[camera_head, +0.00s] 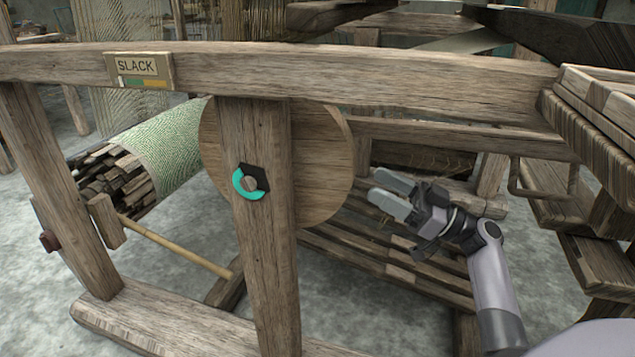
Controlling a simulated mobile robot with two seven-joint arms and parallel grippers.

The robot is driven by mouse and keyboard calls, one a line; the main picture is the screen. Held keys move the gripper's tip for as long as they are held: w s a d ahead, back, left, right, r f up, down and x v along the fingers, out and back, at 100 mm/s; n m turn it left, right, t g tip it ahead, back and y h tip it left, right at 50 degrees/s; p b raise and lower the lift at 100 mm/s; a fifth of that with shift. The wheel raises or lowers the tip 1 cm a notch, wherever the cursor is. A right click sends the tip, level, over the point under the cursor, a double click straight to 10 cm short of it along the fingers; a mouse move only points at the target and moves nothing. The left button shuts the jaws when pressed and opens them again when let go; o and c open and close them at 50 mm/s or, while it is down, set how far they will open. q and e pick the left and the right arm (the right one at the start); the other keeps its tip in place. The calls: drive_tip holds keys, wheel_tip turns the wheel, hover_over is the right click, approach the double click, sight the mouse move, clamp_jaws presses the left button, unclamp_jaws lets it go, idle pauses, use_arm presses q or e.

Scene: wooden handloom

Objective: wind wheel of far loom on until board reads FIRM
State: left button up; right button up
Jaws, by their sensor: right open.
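The wooden wheel (328,165) is a round disc, partly hidden behind an upright post (268,265) of the loom. A dark hexagonal hub with a teal arc (251,182) sits on the post in front of the wheel. The board (138,69) on the top beam reads SLACK, with a coloured strip below the word. A pale mark stands at the strip's left end. My right gripper (383,188) is open and empty, to the right of the wheel's rim. In the picture a small gap separates its fingertips from the rim. My left gripper is out of view.
A long top beam (400,80) crosses above the wheel. A roll of green cloth (170,150) lies left of it. A slatted platform (385,255) lies below my right gripper. A stepped wooden frame (600,130) stands at the right. A thin wooden rod (175,245) slopes at lower left.

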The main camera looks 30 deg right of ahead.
sight(351, 171)
drive_tip(key=shift+x, duration=3.55)
